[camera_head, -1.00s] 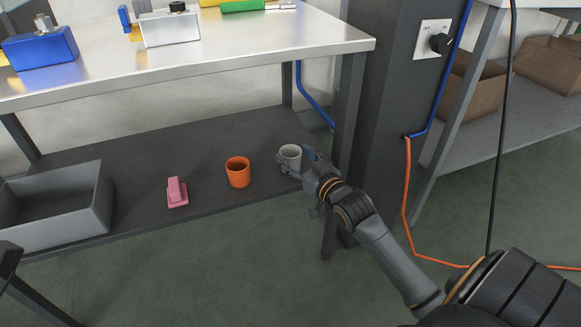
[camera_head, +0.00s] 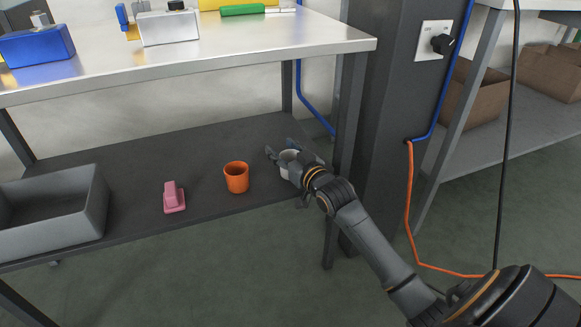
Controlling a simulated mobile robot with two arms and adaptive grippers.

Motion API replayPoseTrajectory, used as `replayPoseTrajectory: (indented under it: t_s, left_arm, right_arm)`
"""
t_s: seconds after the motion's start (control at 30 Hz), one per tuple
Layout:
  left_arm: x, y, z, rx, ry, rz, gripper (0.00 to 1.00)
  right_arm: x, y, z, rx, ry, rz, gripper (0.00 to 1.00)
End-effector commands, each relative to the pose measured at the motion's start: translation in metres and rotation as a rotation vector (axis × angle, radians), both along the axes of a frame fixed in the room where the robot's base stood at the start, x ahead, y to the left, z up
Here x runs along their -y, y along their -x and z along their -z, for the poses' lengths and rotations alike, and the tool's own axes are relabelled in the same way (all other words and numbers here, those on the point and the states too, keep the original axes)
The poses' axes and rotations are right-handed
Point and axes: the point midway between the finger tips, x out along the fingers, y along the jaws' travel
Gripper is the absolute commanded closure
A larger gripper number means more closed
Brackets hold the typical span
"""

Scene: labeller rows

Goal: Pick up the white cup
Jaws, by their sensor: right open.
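The white cup (camera_head: 289,155) stands on the dark lower shelf (camera_head: 215,150) of the workbench, near its right end. My right gripper (camera_head: 280,150) is open, with its fingers reaching around the cup, one on the cup's left side and others at its far and right side. The gripper and wrist hide much of the cup. I cannot tell whether the fingers touch it. My left gripper is not in view.
An orange cup (camera_head: 236,177) stands just left of the white cup. A pink object (camera_head: 174,197) and a grey bin (camera_head: 100,205) lie further left on the shelf. The metal tabletop (camera_head: 240,50) is above, and a table leg (camera_head: 345,120) stands close on the right.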

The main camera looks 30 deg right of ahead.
Motion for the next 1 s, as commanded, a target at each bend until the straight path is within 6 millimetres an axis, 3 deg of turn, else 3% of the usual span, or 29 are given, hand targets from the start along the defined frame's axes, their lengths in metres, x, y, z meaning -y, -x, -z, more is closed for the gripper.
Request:
replayPoseTrajectory:
  t_s: [0.03, 0.1, 1.0]
  left_arm:
    - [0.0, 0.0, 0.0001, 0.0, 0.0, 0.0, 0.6]
    - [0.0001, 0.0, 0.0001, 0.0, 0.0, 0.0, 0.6]
    - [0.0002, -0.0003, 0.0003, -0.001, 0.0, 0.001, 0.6]
  right_arm:
    - [0.0, 0.0001, 0.0003, -0.001, 0.0, 0.0, 0.7]
    - [0.0, 0.0002, 0.0003, -0.001, 0.0, 0.0, 0.81]
    - [-0.0001, 0.0002, 0.0007, -0.001, 0.0, 0.0, 0.97]
